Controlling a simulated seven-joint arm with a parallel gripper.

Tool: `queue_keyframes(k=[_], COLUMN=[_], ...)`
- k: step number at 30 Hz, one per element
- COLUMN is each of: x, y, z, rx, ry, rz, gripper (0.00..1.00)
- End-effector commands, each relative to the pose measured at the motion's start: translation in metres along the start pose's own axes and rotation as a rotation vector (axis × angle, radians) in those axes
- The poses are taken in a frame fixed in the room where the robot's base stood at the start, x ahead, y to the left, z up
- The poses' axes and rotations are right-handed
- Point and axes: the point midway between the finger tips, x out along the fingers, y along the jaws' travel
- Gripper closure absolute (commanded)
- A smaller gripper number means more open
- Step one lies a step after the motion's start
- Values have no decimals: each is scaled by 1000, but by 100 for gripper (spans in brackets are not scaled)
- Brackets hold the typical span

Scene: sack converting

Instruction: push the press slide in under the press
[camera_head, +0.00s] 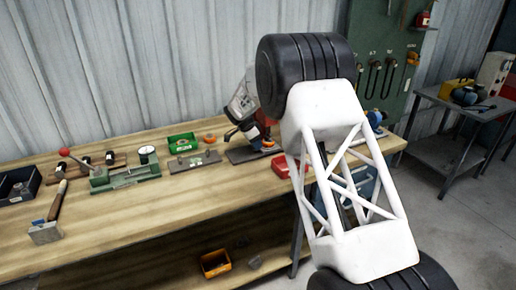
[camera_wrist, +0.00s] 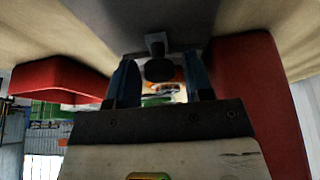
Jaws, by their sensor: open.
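My gripper (camera_wrist: 158,72) is open in the wrist view, with its two blue fingers apart. A dark knob (camera_wrist: 158,68) on a small grey block shows between the fingers, below a dark grey plate (camera_wrist: 185,20); these look like parts of the press slide. I cannot tell whether the fingers touch the knob. A large red body (camera_wrist: 255,95), perhaps the press frame, stands close at the right. In the head view, my gripper end is low over a dark plate (camera_head: 241,156) on the bench. My arm hides most of the press there.
The bench front is mostly clear. A grey side table (camera_head: 440,150) stands at the right.

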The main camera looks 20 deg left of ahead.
Motion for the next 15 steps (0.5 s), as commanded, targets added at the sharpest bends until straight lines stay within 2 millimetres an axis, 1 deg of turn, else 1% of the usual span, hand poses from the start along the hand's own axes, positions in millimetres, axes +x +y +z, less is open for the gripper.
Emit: queue_keyframes(k=[15], x=[-30], y=[0], z=[0], rx=[0], ry=[0], rz=[0], gripper=[53])
